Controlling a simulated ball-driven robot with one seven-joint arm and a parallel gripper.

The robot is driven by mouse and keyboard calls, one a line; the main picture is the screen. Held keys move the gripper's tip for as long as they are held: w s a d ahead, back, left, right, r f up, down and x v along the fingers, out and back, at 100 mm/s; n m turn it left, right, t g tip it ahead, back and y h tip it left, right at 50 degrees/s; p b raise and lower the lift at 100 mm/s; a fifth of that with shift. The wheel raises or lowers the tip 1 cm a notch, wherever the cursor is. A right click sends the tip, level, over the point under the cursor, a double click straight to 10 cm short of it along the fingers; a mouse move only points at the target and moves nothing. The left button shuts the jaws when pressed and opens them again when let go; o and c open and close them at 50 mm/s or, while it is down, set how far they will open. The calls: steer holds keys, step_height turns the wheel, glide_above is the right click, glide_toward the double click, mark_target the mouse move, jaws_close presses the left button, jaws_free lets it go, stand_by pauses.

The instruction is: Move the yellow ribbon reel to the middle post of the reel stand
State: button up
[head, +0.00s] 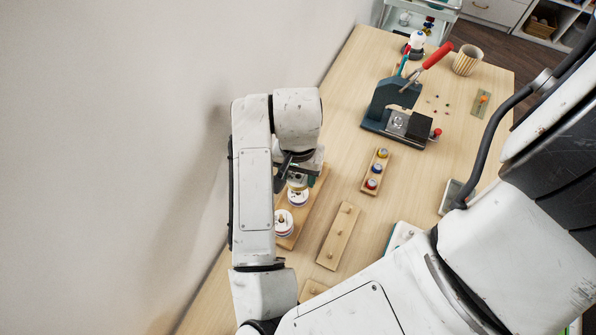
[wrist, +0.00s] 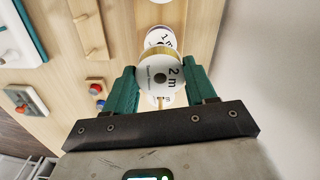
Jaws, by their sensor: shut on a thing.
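My gripper (wrist: 165,85) is shut on a reel in the wrist view, its green fingers on either side. The held reel (wrist: 160,75) has a white face marked "2 m" and a yellowish ribbon edge, which fits the yellow ribbon reel. In the head view my gripper (head: 295,182) hangs over a long wooden stand (head: 315,193) near the wall, just above a white-faced reel (head: 297,199). Whether the held reel touches what is below cannot be told. A stack of reels (head: 284,222) sits at the stand's near end. A second wooden stand (head: 328,255) has bare posts.
A dark press (head: 390,105) with a red handle and a ribbed cup (head: 467,60) stand farther back. The wall is close on the left.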

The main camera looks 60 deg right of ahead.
steer(key=shift+f+b, duration=0.95)
steer(key=shift+f, duration=0.25)
steer(key=o, duration=1.1)
steer(key=shift+r, duration=0.15)
step_height(320, 180, up, 10)
steer(key=p, duration=0.1)
steer(key=shift+r, duration=0.25)
